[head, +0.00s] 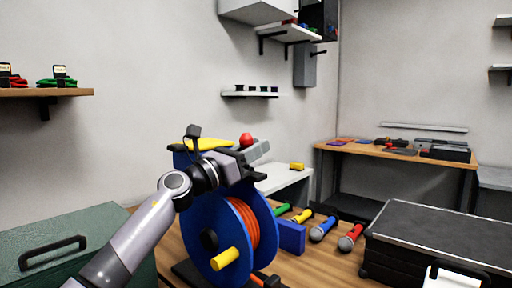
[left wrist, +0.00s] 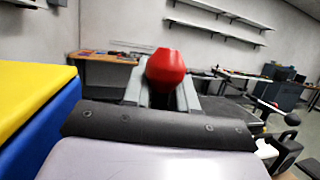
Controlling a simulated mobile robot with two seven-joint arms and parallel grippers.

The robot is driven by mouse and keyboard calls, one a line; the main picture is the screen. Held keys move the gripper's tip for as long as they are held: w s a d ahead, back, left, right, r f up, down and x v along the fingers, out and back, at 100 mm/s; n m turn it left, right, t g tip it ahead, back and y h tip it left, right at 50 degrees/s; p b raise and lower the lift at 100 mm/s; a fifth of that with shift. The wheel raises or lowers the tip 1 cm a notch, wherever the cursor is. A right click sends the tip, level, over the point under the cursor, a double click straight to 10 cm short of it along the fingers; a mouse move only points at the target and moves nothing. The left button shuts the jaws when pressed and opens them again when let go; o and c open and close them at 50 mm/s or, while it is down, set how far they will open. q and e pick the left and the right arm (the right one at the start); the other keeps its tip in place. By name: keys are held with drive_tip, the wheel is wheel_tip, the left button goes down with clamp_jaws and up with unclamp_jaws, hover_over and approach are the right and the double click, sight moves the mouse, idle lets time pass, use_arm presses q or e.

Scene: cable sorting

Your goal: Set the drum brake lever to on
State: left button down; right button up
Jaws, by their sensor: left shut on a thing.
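The cable drum has blue flanges (head: 208,238), orange cable (head: 240,223) wound between them and a yellow crank handle (head: 224,259). A red knob (head: 246,139), which looks like the end of the brake lever, shows at the top of the drum. My left gripper (head: 256,152) reaches it from the left, above the drum. In the left wrist view the red knob (left wrist: 166,68) sits between my two grey fingers (left wrist: 160,93), which are shut on it. The lever's shaft and any on or off marking are hidden. My right gripper is not in view.
Several coloured connectors (head: 351,237) lie on the wooden floor or bench right of the drum, beside a blue block (head: 291,237). A black case (head: 440,243) is at right, a green case (head: 62,247) at left. A wooden table (head: 400,150) stands behind.

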use_arm(q)
drive_tip(key=shift+a+r, duration=0.2)
drive_tip(key=shift+r, duration=0.45)
drive_tip(key=c, duration=0.9)
unclamp_jaws()
drive_tip(key=shift+s, duration=0.1)
drive_tip(key=shift+o, duration=0.2)
drive_tip(key=shift+f, duration=0.2)
drive_tip(key=shift+f, duration=0.1)
drive_tip(key=v, duration=0.7)
